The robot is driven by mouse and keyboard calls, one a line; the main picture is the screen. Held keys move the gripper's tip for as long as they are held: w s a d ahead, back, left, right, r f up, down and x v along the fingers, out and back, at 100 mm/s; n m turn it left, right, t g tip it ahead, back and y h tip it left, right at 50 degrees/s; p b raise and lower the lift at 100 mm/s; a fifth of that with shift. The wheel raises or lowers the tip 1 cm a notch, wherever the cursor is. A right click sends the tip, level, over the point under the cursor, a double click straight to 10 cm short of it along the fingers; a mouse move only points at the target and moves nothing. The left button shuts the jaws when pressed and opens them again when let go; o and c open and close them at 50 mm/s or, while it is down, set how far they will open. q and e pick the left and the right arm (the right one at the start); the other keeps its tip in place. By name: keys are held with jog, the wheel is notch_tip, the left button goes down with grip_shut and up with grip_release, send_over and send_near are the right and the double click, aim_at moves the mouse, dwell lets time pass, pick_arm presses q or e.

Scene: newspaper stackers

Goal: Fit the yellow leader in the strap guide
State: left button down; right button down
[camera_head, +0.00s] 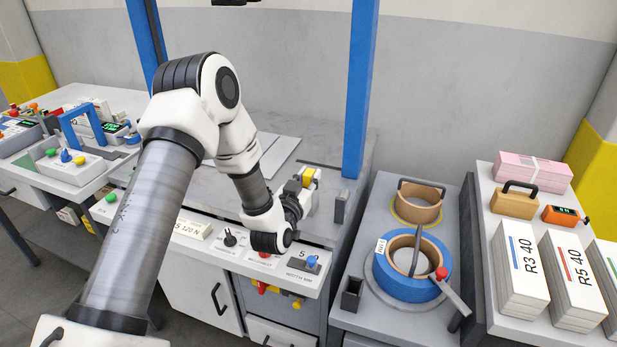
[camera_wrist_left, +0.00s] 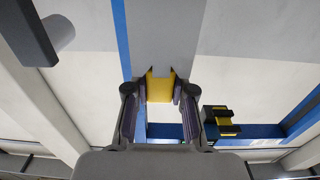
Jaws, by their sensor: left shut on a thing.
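My left gripper (camera_head: 300,188) is above the right part of the grey machine table, beside the right blue post. In the left wrist view, its fingers (camera_wrist_left: 160,84) are closed on the yellow leader (camera_wrist_left: 160,90), a flat yellow piece between the fingertips. Yellow also shows at the gripper in the head view (camera_head: 308,177). I cannot clearly make out the strap guide. A dark block with yellow parts (camera_wrist_left: 221,122) lies right of the fingers in the left wrist view, apart from the leader; I cannot tell what it is. My right gripper is out of view.
The blue post (camera_head: 361,90) stands close to my left gripper. A control panel (camera_head: 205,236) with knobs runs along the table's front. A blue strap reel (camera_head: 404,285) lies on the right cart. Newspaper stacks (camera_head: 522,272) stand farther right. Open tabletop (camera_head: 325,151) lies behind the gripper.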

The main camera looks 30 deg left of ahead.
pick_arm(q)
jog(key=c, duration=0.9)
grip_release()
jog(key=shift+f, duration=0.1)
jog(key=v, duration=1.2)
notch_tip(320, 180, up, 7)
jog(key=p, duration=0.6)
